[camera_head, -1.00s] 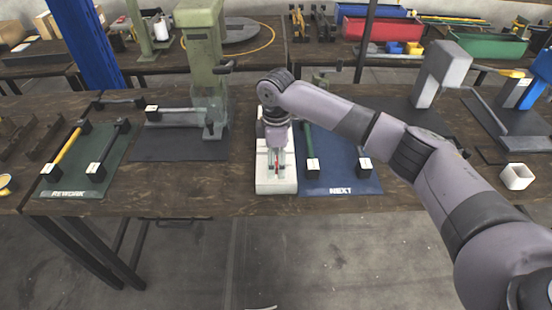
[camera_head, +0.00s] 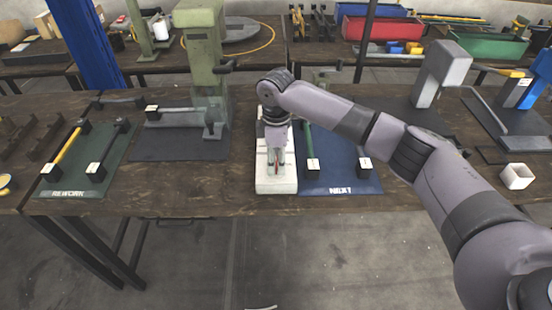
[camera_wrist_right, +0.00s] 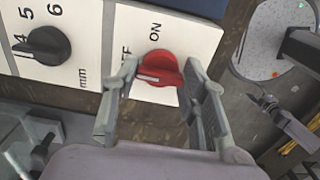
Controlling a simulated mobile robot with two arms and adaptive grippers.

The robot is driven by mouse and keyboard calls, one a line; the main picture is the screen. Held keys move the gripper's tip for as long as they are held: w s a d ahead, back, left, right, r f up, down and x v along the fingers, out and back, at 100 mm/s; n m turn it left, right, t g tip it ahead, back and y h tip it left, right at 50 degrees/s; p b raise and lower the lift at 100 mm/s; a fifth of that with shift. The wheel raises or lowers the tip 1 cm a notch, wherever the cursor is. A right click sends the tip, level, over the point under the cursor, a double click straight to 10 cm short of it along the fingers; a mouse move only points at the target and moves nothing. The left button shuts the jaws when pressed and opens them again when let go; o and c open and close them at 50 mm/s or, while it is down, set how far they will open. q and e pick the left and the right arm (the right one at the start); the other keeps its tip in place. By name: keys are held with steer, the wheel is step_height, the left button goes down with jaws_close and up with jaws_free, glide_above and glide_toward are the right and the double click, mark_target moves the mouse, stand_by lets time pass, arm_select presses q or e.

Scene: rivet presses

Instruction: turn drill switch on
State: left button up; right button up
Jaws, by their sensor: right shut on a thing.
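The switch is a red rotary knob (camera_wrist_right: 158,67) on a white panel (camera_wrist_right: 187,40) in the right wrist view. "ON" is printed above it, and "FF" of a partly covered word shows at its left. The knob's white mark points left. My right gripper (camera_wrist_right: 160,82) has one finger on each side of the knob and is shut on it. In the head view, my right gripper (camera_head: 277,164) points down at the pale control box (camera_head: 276,187), with a bit of red between its fingers. My left gripper is out of view.
A black numbered dial (camera_wrist_right: 48,45) sits left of the switch. In the head view, a blue mat (camera_head: 342,188) with rods lies right of the box. A green press (camera_head: 203,55) and a green mat (camera_head: 110,188) with rods stand left.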

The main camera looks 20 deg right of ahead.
steer(key=shift+r+p, duration=0.15)
steer(key=shift+p, duration=0.25)
steer(key=m+p, duration=0.9)
steer(key=p, duration=0.3)
steer(key=shift+r+p, duration=0.1)
steer(key=shift+p, duration=0.2)
steer(key=m+p, duration=0.2)
steer(key=m, duration=0.1)
steer(key=shift+p, duration=0.3)
steer(key=shift+f+m+p, duration=0.2)
steer(key=shift+m+p, duration=0.4)
steer(key=shift+m, duration=0.3)
steer(key=o, duration=1.2)
steer(key=shift+c, duration=0.2)
